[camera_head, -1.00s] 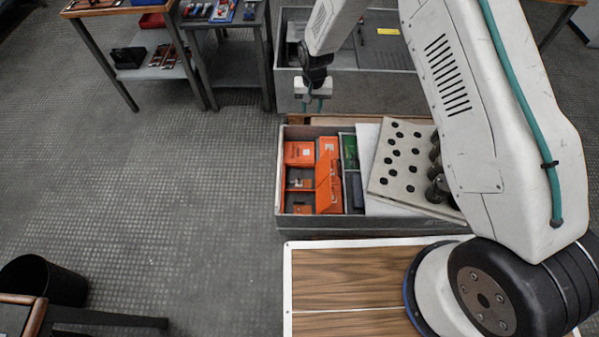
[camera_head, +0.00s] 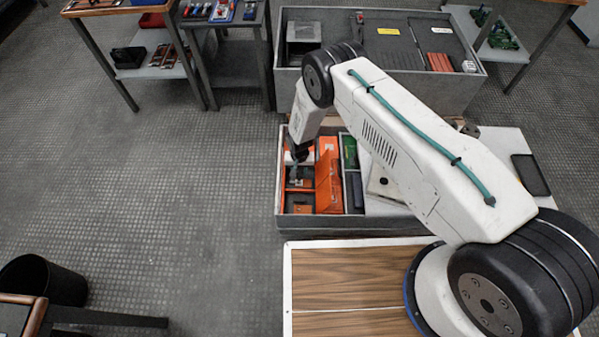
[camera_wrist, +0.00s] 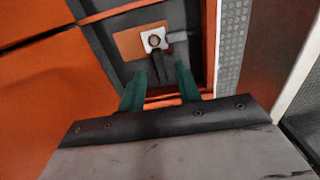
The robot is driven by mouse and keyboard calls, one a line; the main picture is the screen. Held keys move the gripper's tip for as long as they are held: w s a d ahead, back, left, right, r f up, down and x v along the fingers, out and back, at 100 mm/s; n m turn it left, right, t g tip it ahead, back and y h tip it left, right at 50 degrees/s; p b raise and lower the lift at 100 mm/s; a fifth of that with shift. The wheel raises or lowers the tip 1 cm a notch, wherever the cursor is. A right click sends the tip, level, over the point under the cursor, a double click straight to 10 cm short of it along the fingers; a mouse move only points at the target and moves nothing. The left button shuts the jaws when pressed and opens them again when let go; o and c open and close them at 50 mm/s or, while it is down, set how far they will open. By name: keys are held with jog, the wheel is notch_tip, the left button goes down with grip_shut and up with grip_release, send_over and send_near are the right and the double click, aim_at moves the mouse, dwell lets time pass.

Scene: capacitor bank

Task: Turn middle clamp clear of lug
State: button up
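In the wrist view, the two green fingers of my gripper (camera_wrist: 159,72) are apart. Between and just beyond their tips is a short black piece (camera_wrist: 160,60), which may be the middle clamp. It reaches up to a pale square fitting with a dark ring (camera_wrist: 154,39), which could be the lug, on a brown plate (camera_wrist: 126,44) in a dark recess. I cannot tell whether the fingers touch the black piece. In the head view, my gripper (camera_head: 295,168) is low over the orange-panelled compartment (camera_head: 328,185) of the open bank, and its fingertips are hard to make out.
My arm hides much of the pale perforated plate (camera_head: 383,188). A second grey bin (camera_head: 410,92) stands behind. The floor at left (camera_head: 180,200) is clear.

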jog(key=shift+f, duration=0.9)
grip_shut()
